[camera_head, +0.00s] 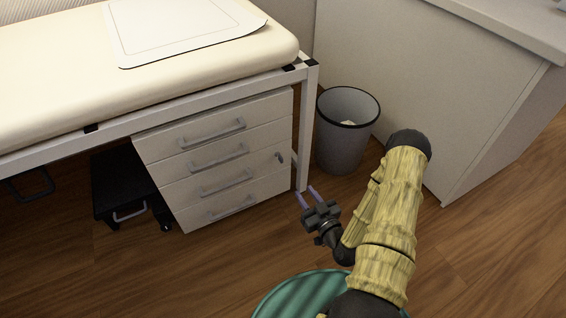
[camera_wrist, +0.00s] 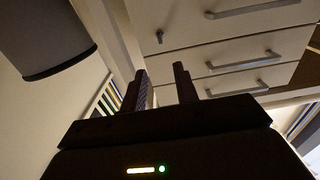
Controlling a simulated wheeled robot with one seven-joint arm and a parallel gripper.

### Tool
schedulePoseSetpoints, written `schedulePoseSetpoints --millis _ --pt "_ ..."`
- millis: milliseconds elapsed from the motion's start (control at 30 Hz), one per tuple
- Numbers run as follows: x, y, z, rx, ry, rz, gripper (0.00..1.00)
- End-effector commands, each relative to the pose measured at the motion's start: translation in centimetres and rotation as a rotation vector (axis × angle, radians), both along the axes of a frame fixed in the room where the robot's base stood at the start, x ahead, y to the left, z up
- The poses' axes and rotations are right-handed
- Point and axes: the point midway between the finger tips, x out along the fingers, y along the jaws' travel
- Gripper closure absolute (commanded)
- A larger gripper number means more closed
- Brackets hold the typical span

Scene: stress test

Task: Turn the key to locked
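A small grey key (camera_head: 279,156) sits in the lock at the right edge of the front of a white drawer cabinet (camera_head: 168,147). In the wrist view the key (camera_wrist: 159,36) shows as a small dark piece beyond my fingers, to the left of the drawer handles. My gripper (camera_head: 306,193) is in front of the cabinet's lower right side, apart from the key. In the wrist view its two fingers (camera_wrist: 162,83) stand apart with nothing between them. The gripper is open and empty. Which way the key is turned is too small to tell.
A padded bed (camera_head: 50,80) on a white metal frame (camera_head: 308,130) stands over the cabinet; one frame leg is right of it. A grey waste bin (camera_head: 340,150) stands beside that leg. A black step (camera_head: 115,180) is at the left. The wood floor (camera_head: 230,265) in front is clear.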

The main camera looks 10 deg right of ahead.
Motion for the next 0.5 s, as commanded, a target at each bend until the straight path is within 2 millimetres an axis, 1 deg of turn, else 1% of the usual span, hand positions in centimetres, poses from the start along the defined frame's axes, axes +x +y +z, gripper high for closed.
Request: schedulePoseSetpoints --millis 33,500 --pt "0.8 0.2 -0.2 -0.001 -0.004 0.001 0.70" --pt "8.7 2.4 -0.3 -0.002 -0.006 0.001 0.70"
